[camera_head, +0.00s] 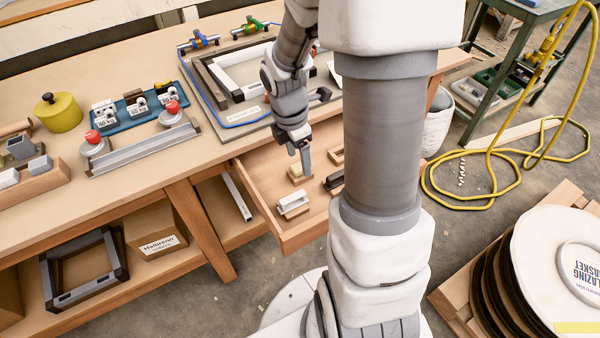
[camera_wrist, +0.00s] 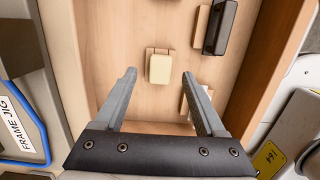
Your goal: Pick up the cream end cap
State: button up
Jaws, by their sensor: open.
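The cream end cap (camera_wrist: 160,69) lies in the open wooden drawer, on a small wooden holder. In the wrist view it is just beyond and between my two fingertips, not touched by them. In the head view the cream end cap (camera_head: 297,170) shows partly beside my fingers. My gripper (camera_wrist: 163,82) is open and empty, and in the head view my gripper (camera_head: 303,172) reaches down into the drawer from above.
The drawer (camera_head: 262,200) also holds a dark block (camera_wrist: 219,27) and a white piece (camera_head: 293,203) on wooden holders. The drawer walls stand close around. The bench top (camera_head: 215,130) above carries a frame jig, a blue rack and a yellow pot (camera_head: 58,113).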

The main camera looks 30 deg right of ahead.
notch_tip(320, 180, down, 2)
jog(key=shift+d+f, duration=0.1)
grip_shut()
dwell(0.5)
